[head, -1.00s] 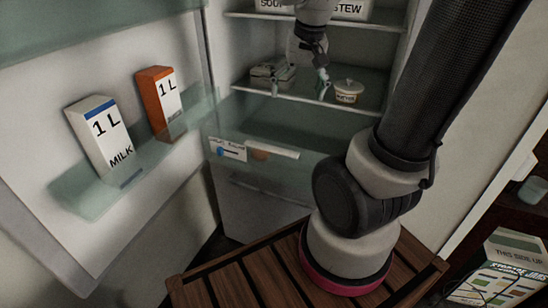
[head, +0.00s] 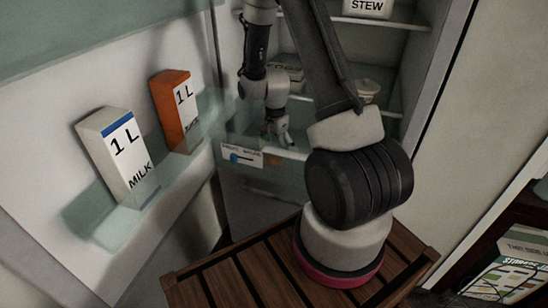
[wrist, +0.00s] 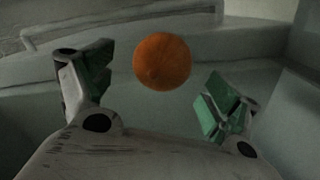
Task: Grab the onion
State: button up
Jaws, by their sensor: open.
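A round orange-brown thing, which I take for the onion (wrist: 162,61), lies in the pale drawer, centred in the wrist view. In the head view only a small orange patch of it (head: 273,160) shows through the drawer front. My gripper (head: 279,143) points down over the drawer in the head view. In the wrist view my gripper (wrist: 158,92) has its green-padded fingers spread wide, one to each side of the onion. The onion appears beyond the fingertips, and I see no contact. Nothing is held.
The drawer front (head: 240,155) bears a label. A milk carton (head: 122,155) and an orange carton (head: 174,112) stand in the open door at left. An egg box (head: 287,72) and a small tub (head: 368,90) sit on the shelf above, partly behind my arm.

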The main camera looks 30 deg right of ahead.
jog(key=f, duration=0.4)
jog(key=shift+w+a, duration=0.1)
jog(key=shift+a, duration=0.1)
jog(key=c, duration=1.2)
